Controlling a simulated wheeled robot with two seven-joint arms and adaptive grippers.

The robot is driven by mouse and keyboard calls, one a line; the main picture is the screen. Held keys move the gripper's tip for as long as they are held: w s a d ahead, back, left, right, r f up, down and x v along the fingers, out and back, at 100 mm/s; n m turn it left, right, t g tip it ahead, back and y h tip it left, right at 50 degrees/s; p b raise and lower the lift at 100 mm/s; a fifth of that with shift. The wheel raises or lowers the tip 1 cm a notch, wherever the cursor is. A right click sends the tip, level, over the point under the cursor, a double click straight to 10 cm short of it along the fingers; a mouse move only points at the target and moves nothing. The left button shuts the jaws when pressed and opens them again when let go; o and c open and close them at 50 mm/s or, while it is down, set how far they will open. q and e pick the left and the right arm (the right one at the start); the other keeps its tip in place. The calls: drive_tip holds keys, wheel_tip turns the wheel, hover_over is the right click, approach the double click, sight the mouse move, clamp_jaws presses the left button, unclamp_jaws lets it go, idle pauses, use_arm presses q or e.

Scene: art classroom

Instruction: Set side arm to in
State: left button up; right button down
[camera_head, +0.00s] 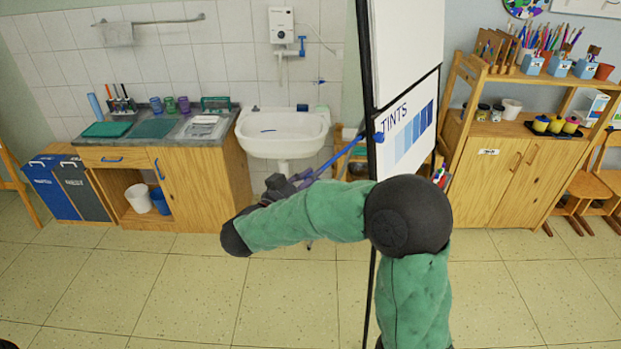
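A blue side arm (328,163) slants down and left from the edge of a tall, thin display panel (412,125), with a small blue fitting where it meets the panel. The panel carries a sheet marked "TINTS". My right arm, in green sleeving, crosses in front of the panel's lower part. My dark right gripper (284,187) is at the outer, lower end of the blue arm. It overlaps that end in the picture, but I cannot tell whether it touches or grips it. My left gripper is not in view.
A white sink (283,135) hangs on the tiled wall behind. A wooden counter (200,185) stands left of it, with two bins (68,187) beside it. A wooden cabinet (500,180) with art supplies stands at the right. The tiled floor (180,285) in front is clear.

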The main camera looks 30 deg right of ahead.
sight(356, 140)
drive_tip(key=shift+d+r, duration=0.1)
drive_tip(key=shift+w+d, duration=0.15)
drive_tip(key=shift+d, duration=0.15)
drive_tip(key=p+x, duration=0.4)
drive_tip(key=x, duration=1.6)
drive_tip(key=shift+w+d+p, duration=0.2)
drive_tip(key=shift+p, duration=0.1)
drive_tip(key=shift+r, duration=0.2)
drive_tip(key=c, duration=1.1)
unclamp_jaws()
drive_tip(key=shift+d, duration=0.1)
drive_tip(key=shift+w+f, duration=0.1)
drive_tip(key=shift+f, duration=0.1)
